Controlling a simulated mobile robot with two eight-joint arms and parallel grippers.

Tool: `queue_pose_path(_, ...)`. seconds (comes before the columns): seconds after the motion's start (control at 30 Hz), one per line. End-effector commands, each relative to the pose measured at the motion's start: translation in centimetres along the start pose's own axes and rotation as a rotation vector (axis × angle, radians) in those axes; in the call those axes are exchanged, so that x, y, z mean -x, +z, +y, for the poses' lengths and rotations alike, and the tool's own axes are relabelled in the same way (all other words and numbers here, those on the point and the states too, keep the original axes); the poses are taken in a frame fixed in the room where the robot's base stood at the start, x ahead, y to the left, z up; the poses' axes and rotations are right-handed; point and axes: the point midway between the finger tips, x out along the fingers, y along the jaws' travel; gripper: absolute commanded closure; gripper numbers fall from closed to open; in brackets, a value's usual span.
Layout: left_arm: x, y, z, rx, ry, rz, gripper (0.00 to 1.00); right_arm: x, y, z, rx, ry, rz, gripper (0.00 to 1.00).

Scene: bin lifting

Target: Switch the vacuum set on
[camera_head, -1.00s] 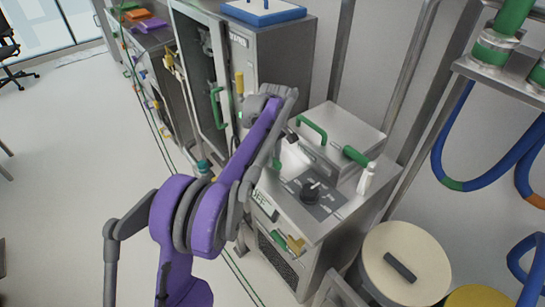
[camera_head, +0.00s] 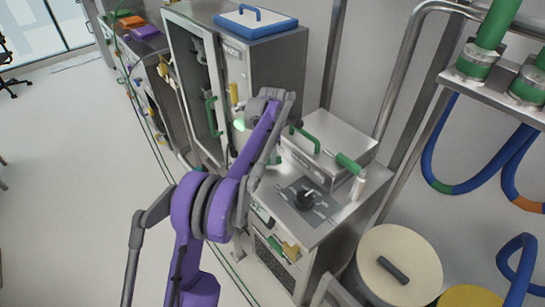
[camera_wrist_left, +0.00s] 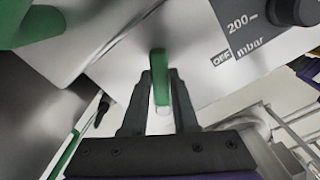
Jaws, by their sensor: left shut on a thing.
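The vacuum set is a steel cabinet (camera_head: 290,262) with a sloped top panel that carries a black knob (camera_head: 306,199). In the left wrist view the knob (camera_wrist_left: 292,10) sits at the top right, near the printed "200 mbar" and "OFF". My left gripper (camera_wrist_left: 160,82) is shut on a narrow green lever (camera_wrist_left: 160,64) that stands out beside the pale panel. In the head view my purple left forearm hides the gripper and the lever. My right gripper is in neither view.
A steel lid (camera_head: 330,143) with a green handle lies behind the panel. A tall cabinet (camera_head: 270,58) stands at the back left. A drum with a cream lid (camera_head: 400,265) stands at the front right, below blue hoses (camera_head: 480,180).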

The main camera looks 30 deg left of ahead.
Motion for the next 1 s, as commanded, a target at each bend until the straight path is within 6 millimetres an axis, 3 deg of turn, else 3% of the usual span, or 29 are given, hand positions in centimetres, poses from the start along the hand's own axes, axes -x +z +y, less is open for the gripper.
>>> queue_pose_path(0.5, 0.1, -0.5, 2.2, 0.420, 0.002, -0.001, 1.00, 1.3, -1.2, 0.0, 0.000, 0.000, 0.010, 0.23)
queue_pose_path(1.0, 0.0, -0.8, 2.9, 0.561, 0.002, -0.001, 1.00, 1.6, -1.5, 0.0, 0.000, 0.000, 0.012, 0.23)
